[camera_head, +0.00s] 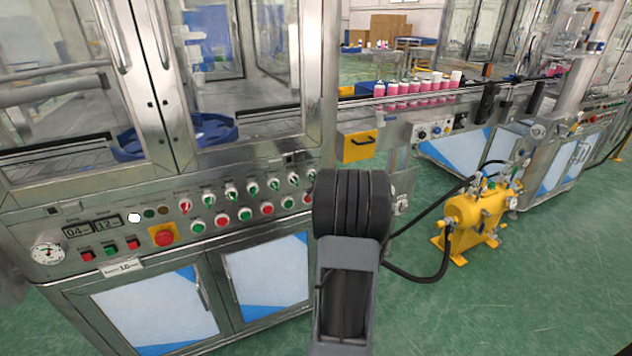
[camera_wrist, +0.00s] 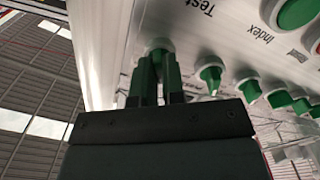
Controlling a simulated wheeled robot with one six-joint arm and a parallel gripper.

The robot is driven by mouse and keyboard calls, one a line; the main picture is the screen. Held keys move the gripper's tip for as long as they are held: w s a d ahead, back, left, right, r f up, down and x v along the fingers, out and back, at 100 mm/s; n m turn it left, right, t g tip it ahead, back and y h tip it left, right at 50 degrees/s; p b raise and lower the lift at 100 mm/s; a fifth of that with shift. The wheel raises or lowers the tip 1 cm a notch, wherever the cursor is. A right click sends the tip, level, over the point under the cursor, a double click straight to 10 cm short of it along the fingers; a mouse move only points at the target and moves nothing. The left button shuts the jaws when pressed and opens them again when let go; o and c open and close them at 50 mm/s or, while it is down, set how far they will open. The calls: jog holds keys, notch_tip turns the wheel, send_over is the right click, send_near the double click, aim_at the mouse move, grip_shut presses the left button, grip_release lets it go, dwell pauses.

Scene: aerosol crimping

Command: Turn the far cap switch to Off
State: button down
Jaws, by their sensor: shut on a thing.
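In the wrist view my gripper (camera_wrist: 159,72) is shut on a green switch knob (camera_wrist: 157,57) with a pale round base, on the metal control panel (camera_wrist: 205,38). The fingers cover most of the knob, so its turned position cannot be told. It is the last knob visible at that end of the row; its own label is not readable. "Test" and "Index" are printed nearby. In the head view my arm hides the gripper and the right end of the panel. A row of small switches (camera_head: 231,191) shows on the panel left of my arm.
A neighbouring green switch (camera_wrist: 210,76) sits close to my gripper, with more green knobs and round buttons further right. In the head view a red emergency button (camera_head: 164,237) is at the panel's left. A yellow pump (camera_head: 482,213) and black hose (camera_head: 437,277) stand on the floor right.

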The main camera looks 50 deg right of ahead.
jog(key=c, duration=1.2)
grip_release()
jog(key=shift+s, duration=0.1)
jog(key=v, duration=1.3)
jog(key=shift+s+a, duration=0.2)
jog(key=shift+s, duration=0.05)
